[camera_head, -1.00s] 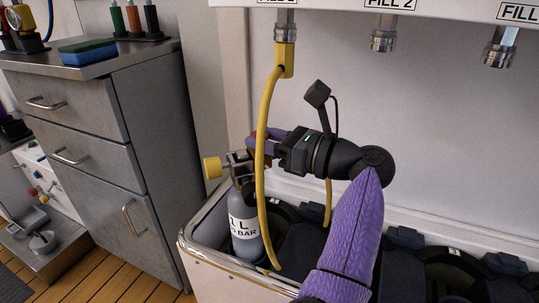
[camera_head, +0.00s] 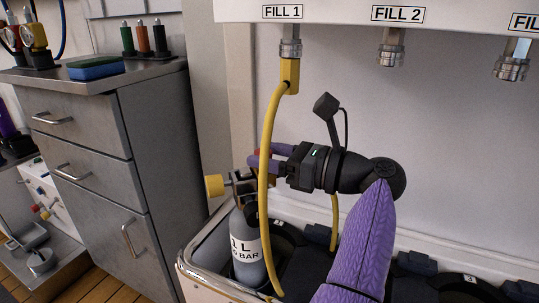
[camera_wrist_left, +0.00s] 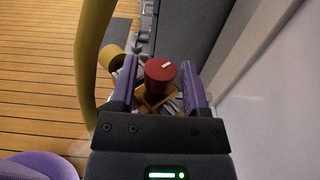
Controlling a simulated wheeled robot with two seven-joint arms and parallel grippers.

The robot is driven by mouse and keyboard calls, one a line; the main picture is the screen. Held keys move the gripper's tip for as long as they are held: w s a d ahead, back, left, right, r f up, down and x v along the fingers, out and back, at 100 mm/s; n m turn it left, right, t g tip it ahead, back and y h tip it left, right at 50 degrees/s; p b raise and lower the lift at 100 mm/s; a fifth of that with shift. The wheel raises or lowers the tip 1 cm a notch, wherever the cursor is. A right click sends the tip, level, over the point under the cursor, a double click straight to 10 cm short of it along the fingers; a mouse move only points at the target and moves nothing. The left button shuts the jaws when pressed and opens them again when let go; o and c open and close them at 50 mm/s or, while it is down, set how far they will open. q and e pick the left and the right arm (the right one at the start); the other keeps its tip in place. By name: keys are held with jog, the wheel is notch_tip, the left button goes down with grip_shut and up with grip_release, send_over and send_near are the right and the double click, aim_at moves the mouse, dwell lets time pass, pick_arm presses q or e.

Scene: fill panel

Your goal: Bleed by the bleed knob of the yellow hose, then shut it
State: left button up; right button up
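The yellow hose (camera_head: 268,130) hangs from the FILL 1 outlet (camera_head: 290,48) and curves down past the grey cylinder (camera_head: 247,262). Its lower end is partly hidden. The red bleed knob (camera_wrist_left: 160,70), with a white mark on top, sits on a yellow fitting (camera_wrist_left: 156,101) at the cylinder's valve. My left gripper (camera_wrist_left: 158,86) has one purple finger on each side of the knob, with gaps showing between. It also shows in the head view (camera_head: 262,158), behind the hose, where the knob is mostly hidden. My right gripper is out of view.
A yellow handwheel (camera_head: 214,185) sticks out left of the valve. The cylinder stands in a metal-rimmed trough (camera_head: 192,247) below the panel. FILL 2 (camera_head: 391,48) and another outlet hang free at right. A grey drawer cabinet (camera_head: 85,170) stands left.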

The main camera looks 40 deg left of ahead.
pick_arm(q)
jog(key=shift+o, duration=0.8)
jog(key=shift+w+d, duration=0.15)
jog(key=shift+d, duration=0.25)
jog(key=v, duration=0.9)
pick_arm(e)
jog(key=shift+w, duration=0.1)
